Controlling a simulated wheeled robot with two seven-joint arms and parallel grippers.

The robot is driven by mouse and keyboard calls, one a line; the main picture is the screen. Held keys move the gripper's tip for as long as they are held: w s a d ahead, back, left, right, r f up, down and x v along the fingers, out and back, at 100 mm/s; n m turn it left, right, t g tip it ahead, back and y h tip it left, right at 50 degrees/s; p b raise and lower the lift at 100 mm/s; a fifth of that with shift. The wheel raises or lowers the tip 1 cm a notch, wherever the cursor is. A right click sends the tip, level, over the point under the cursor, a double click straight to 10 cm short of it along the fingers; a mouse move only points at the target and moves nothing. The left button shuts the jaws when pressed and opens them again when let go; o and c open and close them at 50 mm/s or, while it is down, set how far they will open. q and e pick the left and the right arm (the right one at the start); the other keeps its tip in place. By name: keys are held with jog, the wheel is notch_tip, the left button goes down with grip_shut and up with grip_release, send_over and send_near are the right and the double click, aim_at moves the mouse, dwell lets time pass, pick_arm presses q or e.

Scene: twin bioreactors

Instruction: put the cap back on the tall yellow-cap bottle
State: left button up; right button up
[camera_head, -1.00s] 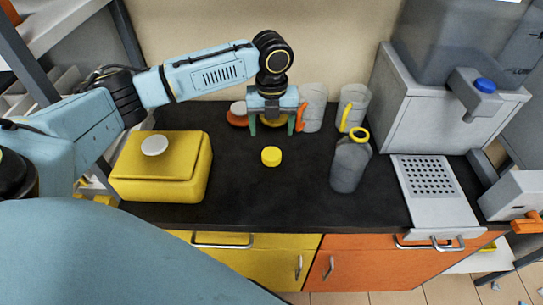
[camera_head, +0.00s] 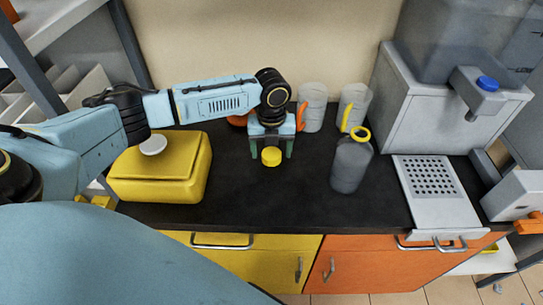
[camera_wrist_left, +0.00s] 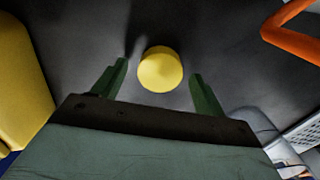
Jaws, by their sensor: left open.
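The yellow cap (camera_head: 271,157) lies on the dark counter. My left gripper (camera_head: 272,153) is open just above and behind it. In the left wrist view the cap (camera_wrist_left: 160,70) sits between and slightly beyond the two green fingertips (camera_wrist_left: 158,80), with a gap on each side. The tall grey bottle with a yellow neck ring (camera_head: 350,166) stands upright on the counter to the right of the cap, its mouth open. My right gripper is not in view.
A yellow box (camera_head: 160,180) with a white round lid stands at the left. Two clear jugs, one with an orange handle (camera_head: 313,108) and one with a yellow handle (camera_head: 354,104), stand behind. A grey dispenser (camera_head: 440,110) is at the right. The front of the counter (camera_head: 270,200) is clear.

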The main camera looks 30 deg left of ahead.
aim_at(271, 154)
pick_arm(q)
jog(key=shift+f, duration=0.2)
jog(key=shift+c, duration=0.4)
jog(key=c, duration=1)
notch_tip(271, 154, up, 10)
jog(key=shift+r+p, duration=0.1)
jog(key=shift+p, duration=0.5)
jog(key=shift+c, duration=0.2)
